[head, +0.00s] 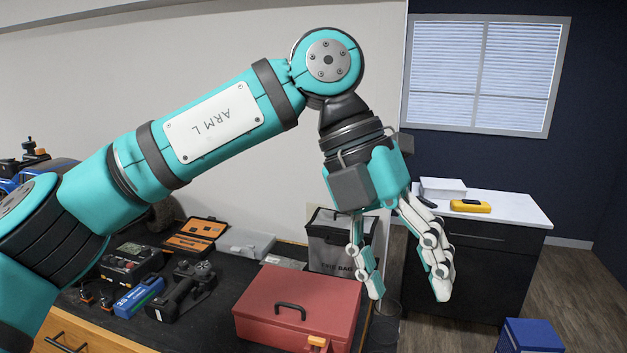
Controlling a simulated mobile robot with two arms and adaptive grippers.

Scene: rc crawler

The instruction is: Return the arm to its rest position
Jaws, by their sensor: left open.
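My left arm, marked "ARM L", reaches in from the left across the head view, with its elbow raised high near the top middle. My left gripper (408,295) hangs down from it with fingers spread, open and empty. It is in front of and above the right end of the dark bench, to the right of the red toolbox (270,303). The gripper appears apart from the toolbox, though depth is hard to judge. My right gripper is not in view.
On the dark bench are a fire bag (330,235), a blue battery (140,297), a black transmitter (185,290), a charger (128,262) and an orange case (195,236). A white-topped cabinet (520,212) with a yellow device (470,207) stands behind right. A blue box (530,336) is lower right.

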